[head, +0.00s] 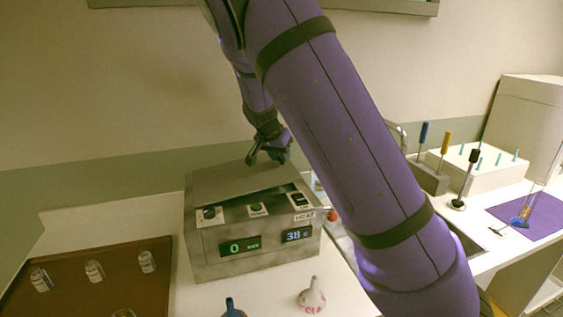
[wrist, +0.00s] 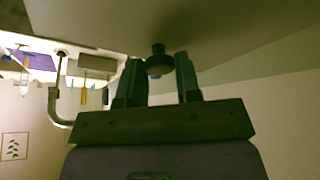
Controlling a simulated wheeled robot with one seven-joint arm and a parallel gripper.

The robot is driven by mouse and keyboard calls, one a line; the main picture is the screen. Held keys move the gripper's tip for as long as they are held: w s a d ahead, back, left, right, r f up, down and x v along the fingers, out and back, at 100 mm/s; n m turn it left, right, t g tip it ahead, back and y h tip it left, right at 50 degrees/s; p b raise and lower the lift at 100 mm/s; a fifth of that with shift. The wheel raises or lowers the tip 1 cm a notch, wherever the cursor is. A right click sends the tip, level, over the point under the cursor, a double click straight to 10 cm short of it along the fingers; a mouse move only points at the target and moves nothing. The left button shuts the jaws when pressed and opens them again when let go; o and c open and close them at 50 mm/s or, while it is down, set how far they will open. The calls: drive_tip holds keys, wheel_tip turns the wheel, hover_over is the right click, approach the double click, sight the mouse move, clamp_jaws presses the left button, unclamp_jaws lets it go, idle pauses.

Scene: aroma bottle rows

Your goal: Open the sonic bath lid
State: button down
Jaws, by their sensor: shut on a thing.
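The sonic bath (head: 255,262) is a grey metal box with buttons and two lit displays, standing on the white counter in the head view. Its grey lid (head: 235,182) lies at a tilt over the top, with a dark gap showing under its front edge, widest toward the right. My gripper (head: 268,157) is above the back right of the lid, reaching down to it. In the wrist view, my gripper (wrist: 158,78) has its fingers on either side of the dark lid knob (wrist: 158,62) and is shut on it. The lid's underside and the bath's inside are hidden.
A brown tray (head: 95,285) with several small bottles is at the left. A white flask (head: 312,297) and a blue-topped item (head: 231,308) stand in front of the bath. A tool holder (head: 428,178), white rack (head: 480,170) and purple mat (head: 535,212) are at the right.

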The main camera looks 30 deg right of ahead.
drive_tip(key=w+a+r+n+h, duration=0.1)
drive_tip(key=w+a+r+h, duration=0.1)
drive_tip(key=a+r+h, duration=0.9)
drive_tip(key=w+a+r+n+h, duration=0.1)
drive_tip(key=a+r, duration=0.3)
drive_tip(key=a, duration=0.6)
drive_tip(key=w+a+r+n+h, duration=0.1)
drive_tip(key=w+a+r+h, duration=0.2)
drive_tip(key=a, duration=0.7)
drive_tip(key=shift+w+a+r+n+h, duration=0.2)
drive_tip(key=shift+a+r+n+h, duration=0.15)
drive_tip(key=shift+r+h, duration=0.45)
drive_tip(key=c, duration=0.8)
unclamp_jaws()
drive_tip(key=shift+r, duration=0.1)
